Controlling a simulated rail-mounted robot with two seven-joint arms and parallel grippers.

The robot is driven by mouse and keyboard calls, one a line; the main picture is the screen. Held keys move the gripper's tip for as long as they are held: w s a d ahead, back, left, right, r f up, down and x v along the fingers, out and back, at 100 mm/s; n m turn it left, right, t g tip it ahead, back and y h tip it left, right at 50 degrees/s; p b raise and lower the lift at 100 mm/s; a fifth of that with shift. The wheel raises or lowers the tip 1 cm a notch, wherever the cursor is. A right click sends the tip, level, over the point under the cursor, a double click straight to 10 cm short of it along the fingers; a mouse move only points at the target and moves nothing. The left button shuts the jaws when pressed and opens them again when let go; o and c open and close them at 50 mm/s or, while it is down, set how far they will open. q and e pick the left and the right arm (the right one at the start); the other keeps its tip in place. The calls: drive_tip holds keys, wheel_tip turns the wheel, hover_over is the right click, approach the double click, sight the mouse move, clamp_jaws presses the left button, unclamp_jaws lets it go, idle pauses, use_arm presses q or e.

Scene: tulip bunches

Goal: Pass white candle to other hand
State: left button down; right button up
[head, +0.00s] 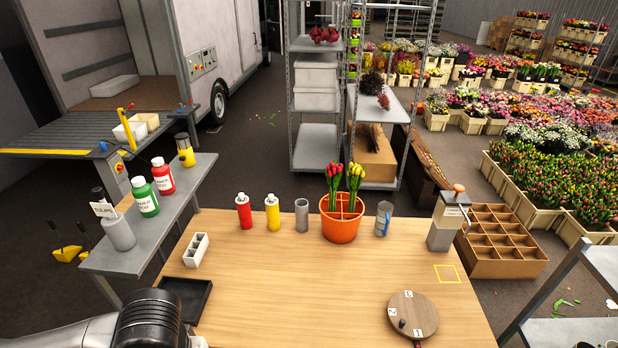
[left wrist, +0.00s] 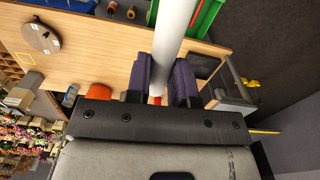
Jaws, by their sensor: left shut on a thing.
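The white candle (left wrist: 175,30) shows in the left wrist view as a smooth white cylinder running out of the top edge of the picture. My left gripper (left wrist: 162,80) is shut on it, with a dark purple finger on each side. The candle's far end is cut off by the frame. In the head view only my left arm shows at the bottom left, and neither the candle nor the gripper is visible. My right gripper is in neither view.
The wooden table (head: 320,285) has a clear middle. On it stand an orange pot (head: 340,225) with tulips, a red bottle (head: 244,211), a yellow bottle (head: 272,213), a round wooden disc (head: 413,315) and a black tray (head: 186,298). A green crate (left wrist: 208,14) shows near the candle.

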use_arm(q)
drive_tip(key=shift+s+r+p, duration=0.25)
drive_tip(key=shift+r+p, duration=0.3)
drive_tip(key=shift+r, duration=0.3)
